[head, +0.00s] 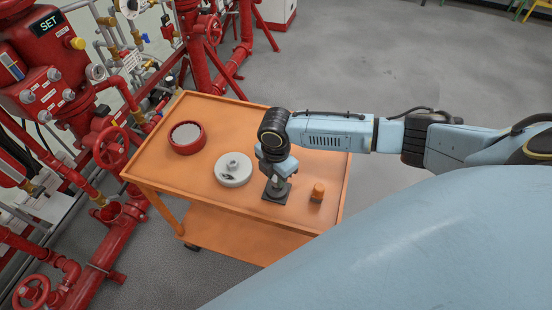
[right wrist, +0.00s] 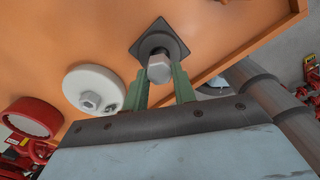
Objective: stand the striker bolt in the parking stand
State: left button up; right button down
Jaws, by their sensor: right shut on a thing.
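The striker bolt (right wrist: 159,68) shows its grey hex head between the two green fingers of my right gripper (right wrist: 161,78) in the right wrist view. The gripper is shut on it. The parking stand (right wrist: 146,44) is a dark square plate with a round collar, directly beyond the bolt head. In the head view my right gripper (head: 275,178) points down over the stand's dark base (head: 277,194) on the cart. The bolt is in line with the stand, but its lower end is hidden, so I cannot tell how deep it sits. My left gripper is not in view.
The orange cart top (head: 215,200) carries a pale round cover with a hub (head: 233,171), a red ring-shaped part (head: 187,138) and a small orange-capped piece (head: 317,192). Red valve piping (head: 110,150) stands close on the left. The cart's front left is bare.

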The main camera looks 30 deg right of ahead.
jog(key=shift+f+b, duration=0.65)
jog(key=shift+f, duration=0.45)
jog(key=c, duration=1.1)
grip_release()
jog(key=shift+o, duration=0.2)
notch_tip(320, 180, up, 8)
jog(key=p, duration=0.8)
jog(key=shift+p, duration=0.35)
